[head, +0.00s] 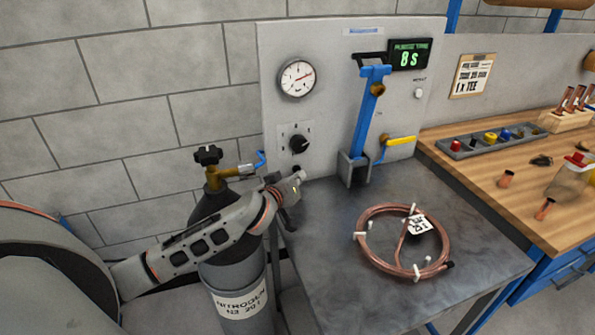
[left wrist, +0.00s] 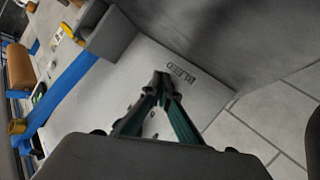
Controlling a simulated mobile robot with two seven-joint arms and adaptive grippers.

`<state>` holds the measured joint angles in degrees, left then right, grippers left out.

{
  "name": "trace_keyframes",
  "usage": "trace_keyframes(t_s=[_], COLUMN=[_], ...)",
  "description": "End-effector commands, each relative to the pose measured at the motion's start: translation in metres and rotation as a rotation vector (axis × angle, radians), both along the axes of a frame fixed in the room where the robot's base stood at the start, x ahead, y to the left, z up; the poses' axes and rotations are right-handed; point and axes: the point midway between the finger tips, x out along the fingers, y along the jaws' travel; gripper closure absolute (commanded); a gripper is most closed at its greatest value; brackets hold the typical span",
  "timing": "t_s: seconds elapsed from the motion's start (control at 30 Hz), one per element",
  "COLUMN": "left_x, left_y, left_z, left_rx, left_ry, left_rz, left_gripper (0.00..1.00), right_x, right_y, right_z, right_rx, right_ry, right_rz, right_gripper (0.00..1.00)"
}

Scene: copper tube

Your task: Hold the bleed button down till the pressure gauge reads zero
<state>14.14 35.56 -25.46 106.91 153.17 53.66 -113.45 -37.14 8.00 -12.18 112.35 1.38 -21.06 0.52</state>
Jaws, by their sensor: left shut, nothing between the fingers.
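The pressure gauge (head: 297,78) is a round white dial on the upright grey panel. Its red needle points right and slightly up, and the scale is too small to read. My left gripper (head: 298,178) is shut and empty, low at the panel below a black knob (head: 299,144). In the left wrist view, the closed fingertips (left wrist: 161,78) are beside the BLEED label (left wrist: 180,71). The fingertips cover the spot by the label, so I cannot tell whether they touch or press the bleed button. My right gripper is not in view.
A nitrogen cylinder (head: 235,279) stands beside my left arm. A copper coil (head: 364,251) lies on the grey bench (head: 340,283). A blue lever post (head: 365,125) and yellow-handled valve (head: 401,140) are to the right. The green display (head: 409,55) reads 8 s.

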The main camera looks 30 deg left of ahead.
Motion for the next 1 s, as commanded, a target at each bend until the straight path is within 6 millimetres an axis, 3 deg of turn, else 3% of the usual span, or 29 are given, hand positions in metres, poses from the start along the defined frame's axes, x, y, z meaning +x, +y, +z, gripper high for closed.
trace_keyframes(t_s=[1.0], left_x=[0.0065], left_y=[0.0074], left_z=[0.0006], left_rx=[0.000], left_ry=[-0.001], left_rz=[0.000], left_gripper=[1.00], right_x=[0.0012], right_y=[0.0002], right_z=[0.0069], right_rx=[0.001], right_ry=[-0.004], right_rz=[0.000], right_gripper=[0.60])
